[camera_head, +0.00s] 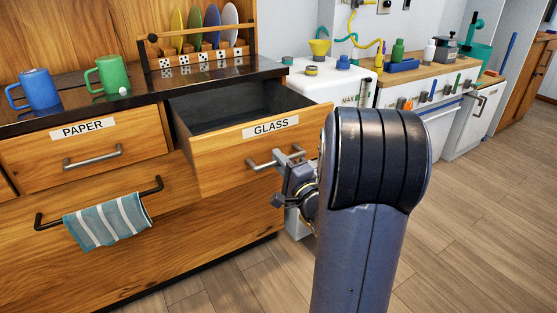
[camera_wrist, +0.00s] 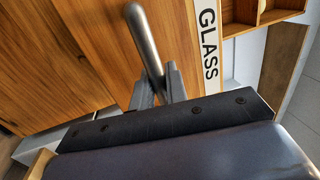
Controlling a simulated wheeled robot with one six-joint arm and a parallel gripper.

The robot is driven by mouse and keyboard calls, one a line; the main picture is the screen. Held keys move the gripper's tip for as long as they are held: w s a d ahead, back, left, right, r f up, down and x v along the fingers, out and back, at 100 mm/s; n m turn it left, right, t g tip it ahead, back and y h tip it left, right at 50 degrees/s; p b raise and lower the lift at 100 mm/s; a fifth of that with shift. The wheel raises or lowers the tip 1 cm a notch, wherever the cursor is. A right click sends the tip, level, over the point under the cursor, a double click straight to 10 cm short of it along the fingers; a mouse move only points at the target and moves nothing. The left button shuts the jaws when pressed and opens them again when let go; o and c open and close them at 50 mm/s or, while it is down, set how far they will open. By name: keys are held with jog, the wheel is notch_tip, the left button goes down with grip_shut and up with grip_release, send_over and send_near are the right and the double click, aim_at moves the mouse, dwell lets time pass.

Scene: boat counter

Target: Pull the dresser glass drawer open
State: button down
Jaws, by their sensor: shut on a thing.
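The dresser's glass drawer (camera_head: 232,152) is a wooden drawer with a white GLASS label (camera_head: 270,127). It stands well out from the dresser, and its dark, empty-looking inside shows. My gripper (camera_head: 291,161) is shut on the right part of the drawer's grey bar handle (camera_head: 262,163). In the wrist view the handle (camera_wrist: 146,42) runs down between my gripper's fingers (camera_wrist: 160,88), with the label (camera_wrist: 208,45) to the right. My arm hides the floor to the right of the drawer.
The paper drawer (camera_head: 84,143) to the left is shut. A striped towel (camera_head: 108,219) hangs on a dark bar below. Blue (camera_head: 39,89) and green (camera_head: 108,75) mugs and a plate rack (camera_head: 200,62) stand on the dresser top. Wooden floor (camera_head: 475,220) is open at right.

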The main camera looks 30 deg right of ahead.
jog(key=c, duration=1.5)
grip_release()
jog(key=s+f+p, duration=0.1)
jog(key=s+f, duration=0.1)
jog(key=s, duration=0.8)
jog(key=shift+s+d, duration=0.15)
jog(key=shift+s, duration=0.15)
jog(key=w+r+b, duration=0.1)
jog(key=w+r, duration=0.1)
jog(key=w, duration=0.9)
jog(key=shift+w, duration=0.2)
jog(key=shift+r, duration=0.1)
